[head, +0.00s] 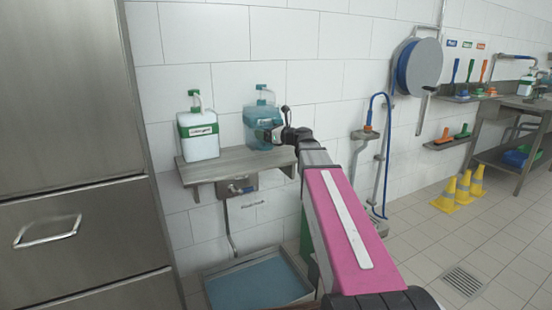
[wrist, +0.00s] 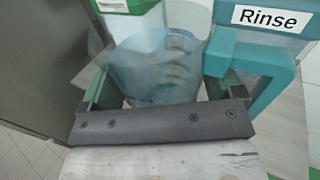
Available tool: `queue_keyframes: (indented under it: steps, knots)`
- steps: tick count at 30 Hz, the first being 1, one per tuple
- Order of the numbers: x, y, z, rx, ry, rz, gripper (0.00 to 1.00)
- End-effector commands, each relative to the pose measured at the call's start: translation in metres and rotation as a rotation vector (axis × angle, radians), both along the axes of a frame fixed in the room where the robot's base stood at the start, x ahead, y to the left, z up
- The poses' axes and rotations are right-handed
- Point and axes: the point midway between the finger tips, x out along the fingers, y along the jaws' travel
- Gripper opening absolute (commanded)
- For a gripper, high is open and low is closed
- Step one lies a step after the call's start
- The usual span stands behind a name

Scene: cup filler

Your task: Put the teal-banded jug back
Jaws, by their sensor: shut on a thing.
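A translucent blue-teal jug (head: 262,122) shows at the right part of the wall shelf in the head view, and I take it as the teal-banded jug. My gripper (head: 276,134) is against its right side. In the wrist view the fingers of my gripper (wrist: 160,90) stand either side of a clear bluish body (wrist: 165,70). A teal handle (wrist: 268,70) is beside the right finger, below a "Rinse" label (wrist: 270,18). The jug looks upright. Its base contact with the shelf is partly hidden.
A white jug (head: 198,132) with a green band stands left on the steel shelf (head: 235,163). Below is a basin (head: 258,283) with blue liquid. A steel cabinet (head: 60,120) stands at the left. Yellow cones (head: 462,188) stand on the floor at the right.

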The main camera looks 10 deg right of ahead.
Motion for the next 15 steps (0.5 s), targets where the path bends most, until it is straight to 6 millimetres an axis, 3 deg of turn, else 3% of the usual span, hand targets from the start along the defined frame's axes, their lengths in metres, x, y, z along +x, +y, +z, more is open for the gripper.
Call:
queue_keyframes:
  steps: [3, 6, 15]
  knots:
    - [0.010, 0.007, 0.018, 0.006, -0.006, -0.010, 0.59]
    - [0.015, 0.007, 0.023, 0.009, -0.006, -0.017, 0.59]
    - [0.056, -0.025, -0.006, 0.011, -0.004, -0.019, 0.59]
